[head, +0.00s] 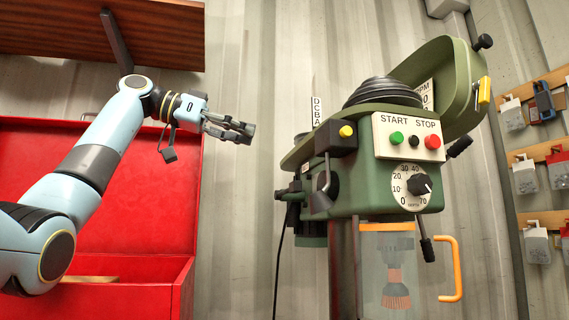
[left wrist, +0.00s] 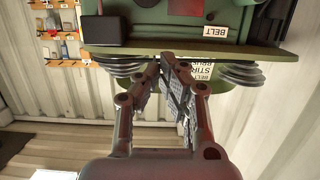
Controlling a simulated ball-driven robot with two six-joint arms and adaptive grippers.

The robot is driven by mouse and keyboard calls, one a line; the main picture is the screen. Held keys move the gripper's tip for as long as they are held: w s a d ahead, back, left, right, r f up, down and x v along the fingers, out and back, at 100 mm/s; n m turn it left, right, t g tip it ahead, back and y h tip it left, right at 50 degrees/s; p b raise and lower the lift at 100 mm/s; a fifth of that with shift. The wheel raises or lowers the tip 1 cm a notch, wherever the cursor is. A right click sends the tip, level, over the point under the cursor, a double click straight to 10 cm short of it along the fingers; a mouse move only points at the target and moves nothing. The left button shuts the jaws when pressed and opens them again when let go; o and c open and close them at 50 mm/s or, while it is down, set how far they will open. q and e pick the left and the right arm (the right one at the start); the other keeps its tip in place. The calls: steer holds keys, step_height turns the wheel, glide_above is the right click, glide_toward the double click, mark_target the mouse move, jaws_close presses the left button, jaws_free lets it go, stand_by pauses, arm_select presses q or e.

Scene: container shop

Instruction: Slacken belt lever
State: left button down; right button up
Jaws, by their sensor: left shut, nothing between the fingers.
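A green drill press (head: 350,190) stands right of centre in the head view, with its top cover raised. A grey bent lever (head: 325,182) hangs on its left side below the yellow button; I cannot tell whether this is the belt lever. My left gripper (head: 250,133) is shut and empty, in the air left of the press and apart from that lever in the picture. My right gripper is not in view.
A red tool chest (head: 140,180) stands open at left, under a wooden shelf (head: 100,35). A clear guard with an orange handle (head: 457,268) hangs below the press head. Racks with small containers (head: 525,175) are on the right wall. A black cable (head: 279,255) hangs beside the press.

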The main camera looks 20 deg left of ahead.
mark_target(286, 191)
arm_select(q)
steer(key=w+d+f+p, duration=0.5)
steer(key=d+f, duration=0.1)
steer(key=d, duration=0.2)
steer(key=shift+w+f, duration=0.2)
steer(key=shift+f, duration=0.05)
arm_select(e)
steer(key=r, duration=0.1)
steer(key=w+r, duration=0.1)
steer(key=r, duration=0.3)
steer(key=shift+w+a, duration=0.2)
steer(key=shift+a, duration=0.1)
arm_select(q)
steer(key=shift+f, duration=0.1)
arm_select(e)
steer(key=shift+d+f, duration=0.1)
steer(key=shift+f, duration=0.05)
